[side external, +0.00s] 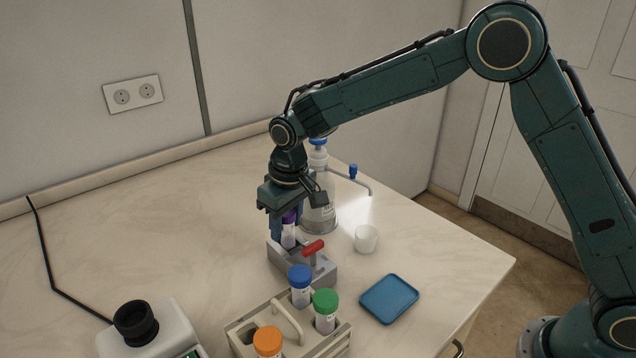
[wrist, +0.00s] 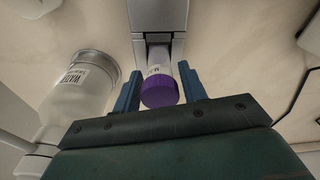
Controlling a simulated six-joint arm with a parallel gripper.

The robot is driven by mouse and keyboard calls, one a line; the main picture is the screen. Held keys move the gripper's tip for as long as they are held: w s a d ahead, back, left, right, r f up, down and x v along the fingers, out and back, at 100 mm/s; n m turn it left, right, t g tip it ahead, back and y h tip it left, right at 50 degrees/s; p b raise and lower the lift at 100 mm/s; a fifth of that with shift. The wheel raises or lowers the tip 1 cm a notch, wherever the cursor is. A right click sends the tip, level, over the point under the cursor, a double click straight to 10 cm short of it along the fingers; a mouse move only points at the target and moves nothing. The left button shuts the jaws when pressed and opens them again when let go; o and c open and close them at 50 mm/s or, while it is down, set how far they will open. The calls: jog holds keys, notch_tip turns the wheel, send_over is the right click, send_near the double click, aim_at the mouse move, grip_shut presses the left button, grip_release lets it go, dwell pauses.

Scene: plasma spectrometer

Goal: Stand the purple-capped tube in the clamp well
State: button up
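The purple-capped tube (side external: 288,234) stands upright at the left end of the grey clamp block (side external: 322,270), its lower end hidden in the block. Its purple cap (wrist: 160,91) shows in the wrist view, with the labelled tube body beyond it. My gripper (wrist: 160,80) has its two blue fingers on either side of the tube, with narrow gaps visible, so it looks open. My gripper also shows from the side (side external: 286,228), pointing down over the tube. The clamp block has a red lever (side external: 313,247) to the right of the tube.
A wash bottle (side external: 320,205) stands close behind my gripper; it also shows at left in the wrist view (wrist: 78,95). A white cup (side external: 366,239), a blue tray (side external: 390,299) and a rack (side external: 338,340) with blue, green and orange-capped tubes stand nearby.

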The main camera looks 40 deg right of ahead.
jog(key=shift+o, duration=0.6)
jog(key=shift+r, duration=0.1)
jog(key=r, duration=0.4)
jog(key=s+r, duration=0.1)
jog(key=r, duration=0.7)
jog(key=shift+s+d, duration=0.15)
